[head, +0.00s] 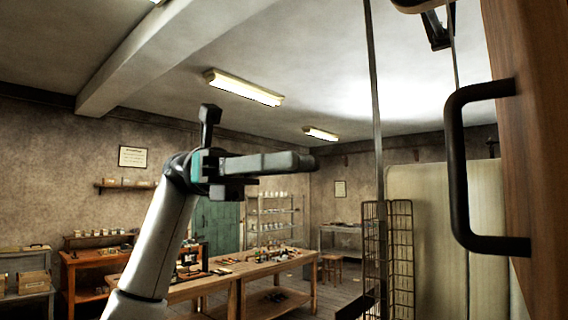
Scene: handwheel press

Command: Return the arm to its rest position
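My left arm (160,240) rises from the bottom left, pale with a teal band near the wrist. My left gripper (295,163) is raised at the middle left, pointing right, with its dark grey fingers seen from the side. A black part stands up from the wrist. I see nothing held in the gripper, but the gap between the fingers does not show. It appears in front of the far wall, clear of any contact that I can make out. My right gripper is not in view.
A wooden panel with a black handle (458,165) is close on the right. A wire rack (401,260) and thin upright post (375,110) stand left of it. A long workbench (240,268) with tools, a shelf unit (270,215) and a green door (216,222) lie beyond.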

